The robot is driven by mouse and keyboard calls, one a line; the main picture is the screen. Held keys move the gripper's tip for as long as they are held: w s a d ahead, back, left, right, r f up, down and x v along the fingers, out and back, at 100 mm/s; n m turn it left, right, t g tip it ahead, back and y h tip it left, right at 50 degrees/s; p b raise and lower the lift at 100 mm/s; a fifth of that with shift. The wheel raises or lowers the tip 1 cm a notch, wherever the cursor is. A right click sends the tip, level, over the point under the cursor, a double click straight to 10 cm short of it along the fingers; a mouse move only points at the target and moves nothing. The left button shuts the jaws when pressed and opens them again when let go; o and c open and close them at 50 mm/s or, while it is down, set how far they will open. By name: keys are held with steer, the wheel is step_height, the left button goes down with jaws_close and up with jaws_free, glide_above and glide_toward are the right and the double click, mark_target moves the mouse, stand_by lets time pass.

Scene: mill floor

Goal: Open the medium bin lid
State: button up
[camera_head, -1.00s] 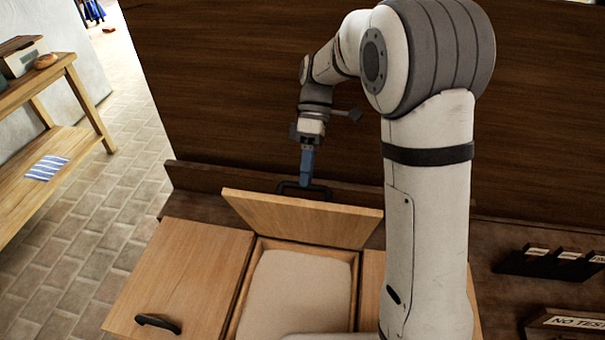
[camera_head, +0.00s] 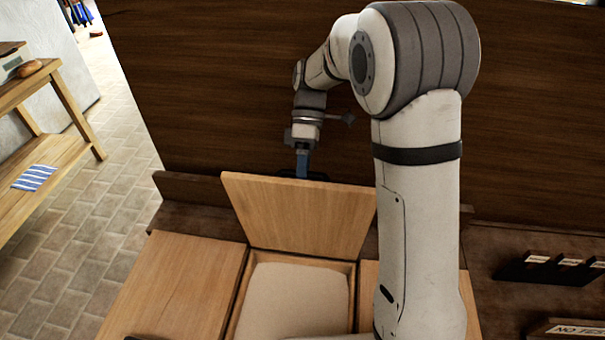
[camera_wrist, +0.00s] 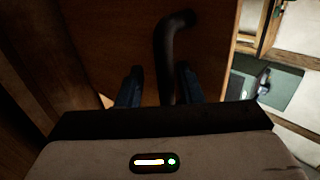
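The medium bin lid (camera_head: 300,214) is a light wooden panel, hinged up and standing steeply tilted at the back of its bin (camera_head: 240,306). Pale, flour-like contents (camera_head: 290,302) fill the bin. My gripper (camera_head: 302,168) is behind the raised lid's top edge, its fingertips partly hidden by it. In the wrist view, the dark curved lid handle (camera_wrist: 168,55) passes between the two blue fingers of my gripper (camera_wrist: 160,80). The fingers stand apart, with a gap visible beside the left finger. The handle is close to the right finger.
A closed wooden lid (camera_head: 182,285) lies left of the open bin, and another (camera_head: 368,290) lies right, partly behind my arm. A dark wooden panel (camera_head: 230,80) rises behind. Black holders (camera_head: 545,270) stand at right. A wooden shelf (camera_head: 60,160) stands at far left.

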steer(key=shift+s+r, duration=0.2)
steer(key=shift+w, duration=0.1)
steer(key=shift+r, duration=0.1)
step_height(320, 180, up, 9)
steer(key=p, duration=0.6)
steer(key=shift+w+r, duration=0.1)
steer(key=shift+r, duration=0.3)
